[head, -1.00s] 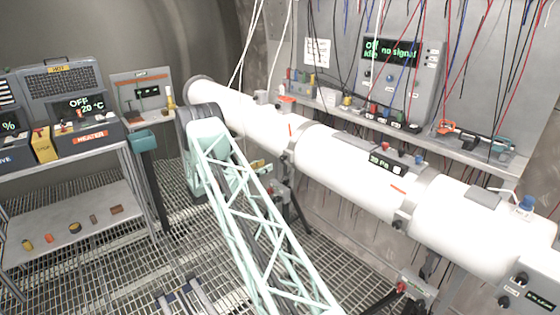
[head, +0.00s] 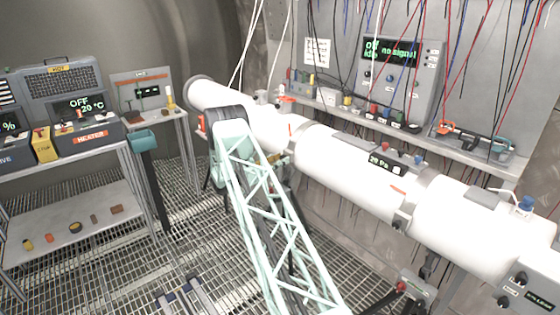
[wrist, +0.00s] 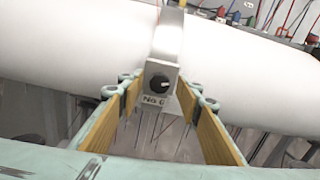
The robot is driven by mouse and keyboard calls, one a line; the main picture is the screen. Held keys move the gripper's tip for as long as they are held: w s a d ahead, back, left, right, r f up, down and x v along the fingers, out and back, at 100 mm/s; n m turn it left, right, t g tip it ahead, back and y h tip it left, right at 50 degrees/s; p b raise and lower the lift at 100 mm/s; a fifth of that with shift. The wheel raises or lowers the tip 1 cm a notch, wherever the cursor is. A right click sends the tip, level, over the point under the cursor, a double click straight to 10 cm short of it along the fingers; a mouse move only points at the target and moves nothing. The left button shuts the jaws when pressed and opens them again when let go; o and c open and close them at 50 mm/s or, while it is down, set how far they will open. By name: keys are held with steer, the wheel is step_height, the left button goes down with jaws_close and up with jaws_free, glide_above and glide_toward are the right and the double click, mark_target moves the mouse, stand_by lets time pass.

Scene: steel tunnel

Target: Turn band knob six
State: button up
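Band knob six is a dark round knob (wrist: 158,84) on a light grey box (wrist: 161,68) labelled "No 6" in the wrist view. The box sits under a grey band (wrist: 168,35) around the white tube (wrist: 80,45). My gripper (wrist: 160,92) is open, with one yellow-padded finger on each side of the knob box. I cannot tell whether the fingertips reach level with the knob; nothing is clamped. In the head view my arm hides the gripper and this knob, in front of the white tube (head: 345,160).
A heater unit (head: 90,125) and other instruments stand on a shelf rack at the left. A wall panel with an "idle, no signal" display (head: 400,70) and hanging wires is behind the tube. Open grating floor (head: 190,240) lies below.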

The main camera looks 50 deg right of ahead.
steer(key=shift+d, duration=0.1)
steer(key=c, duration=0.8)
steer(key=shift+c, duration=0.2)
steer(key=shift+f+m+b, duration=0.1)
steer(key=shift+m+b, duration=0.3)
steer(key=shift+b, duration=0.25)
steer(key=shift+m+b, duration=8.95)
steer(key=shift+m, duration=1.05)
